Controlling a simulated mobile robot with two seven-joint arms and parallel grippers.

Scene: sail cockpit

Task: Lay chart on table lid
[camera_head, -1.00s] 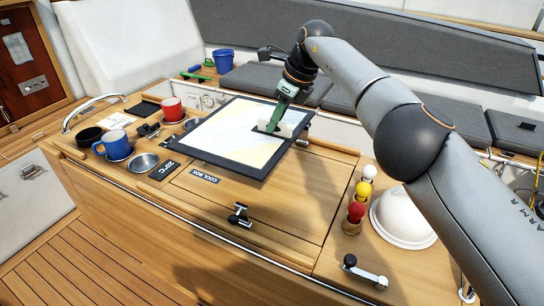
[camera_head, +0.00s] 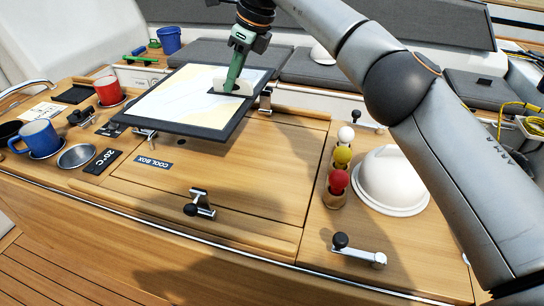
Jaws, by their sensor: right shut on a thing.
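The chart (camera_head: 185,103) is a flat pale map in a dark frame. It appears held above the far left part of the wooden table lid (camera_head: 235,175), which carries a cool box label. My right gripper (camera_head: 232,86) is shut on the chart at its right side, on a white clip-like piece. The chart's near edge stands clear of the lid, with a shadow on the wood to its right. The lid's middle and front are bare. My left gripper is not in view.
A red mug (camera_head: 109,91), a blue mug (camera_head: 38,137) and a metal dish (camera_head: 76,155) stand to the left. A black-knobbed latch (camera_head: 200,204) sits at the lid's front. Coloured knobs (camera_head: 338,180) and a white dome (camera_head: 392,180) stand to the right.

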